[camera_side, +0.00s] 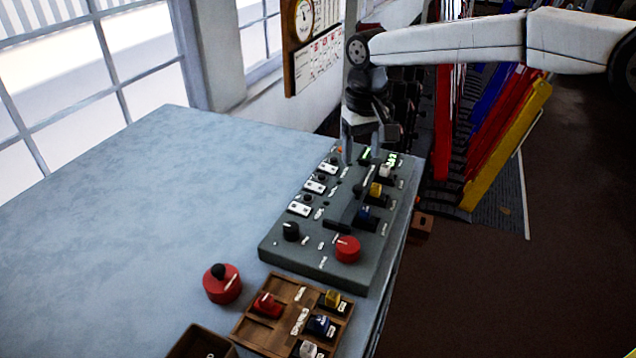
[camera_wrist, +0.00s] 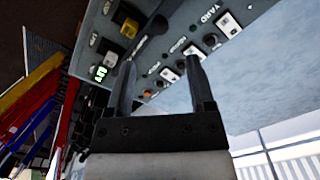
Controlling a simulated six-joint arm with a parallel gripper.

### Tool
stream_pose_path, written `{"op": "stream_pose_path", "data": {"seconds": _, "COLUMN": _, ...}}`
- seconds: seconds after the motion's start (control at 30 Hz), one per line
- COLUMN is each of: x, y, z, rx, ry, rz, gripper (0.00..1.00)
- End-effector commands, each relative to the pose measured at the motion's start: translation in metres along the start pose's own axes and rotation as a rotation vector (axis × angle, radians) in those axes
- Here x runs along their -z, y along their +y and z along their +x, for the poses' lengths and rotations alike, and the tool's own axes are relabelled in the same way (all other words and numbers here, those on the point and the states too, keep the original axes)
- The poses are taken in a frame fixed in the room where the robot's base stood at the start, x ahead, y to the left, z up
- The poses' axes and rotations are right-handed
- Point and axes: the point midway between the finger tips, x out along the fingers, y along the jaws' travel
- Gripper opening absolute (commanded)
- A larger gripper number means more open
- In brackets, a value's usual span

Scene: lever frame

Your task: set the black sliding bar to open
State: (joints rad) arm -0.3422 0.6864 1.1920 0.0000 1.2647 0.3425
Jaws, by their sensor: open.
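A grey control panel (camera_side: 285,257) lies along the right edge of the table. A short black bar (camera_side: 336,225) lies flat on it between a black dial (camera_side: 291,231) and a red round knob (camera_side: 347,249); I cannot tell its position label. In the wrist view a black elongated handle (camera_wrist: 150,38) with a rounded end shows on the panel; I cannot tell whether it is the same part. My gripper (camera_side: 360,157) points down over the panel's far end, open and empty. In the wrist view its fingers (camera_wrist: 160,68) are spread apart above the panel's end.
White switch plates (camera_side: 300,209) line the panel's left side; yellow (camera_side: 376,189) and blue (camera_side: 364,213) handles stand on its right. A red piece with a black knob (camera_side: 222,284) and a wooden tray (camera_side: 262,336) sit in front. The table's left (camera_side: 150,220) is clear.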

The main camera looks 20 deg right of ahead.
Motion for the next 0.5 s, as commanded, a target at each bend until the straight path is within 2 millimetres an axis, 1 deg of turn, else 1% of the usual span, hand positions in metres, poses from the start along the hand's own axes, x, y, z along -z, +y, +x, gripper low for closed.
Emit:
{"op": "stream_pose_path", "data": {"seconds": 0.17, "x": 0.0, "y": 0.0, "z": 0.002, "rx": 0.0, "ry": 0.0, "rz": 0.0, "gripper": 0.7}}
{"op": "stream_pose_path", "data": {"seconds": 0.27, "x": 0.0, "y": 0.0, "z": 0.007, "rx": 0.0, "ry": 0.0, "rz": 0.0, "gripper": 0.7}}
{"op": "stream_pose_path", "data": {"seconds": 0.5, "x": -0.001, "y": 0.0, "z": 0.031, "rx": 0.0, "ry": -0.001, "rz": 0.0, "gripper": 0.7}}
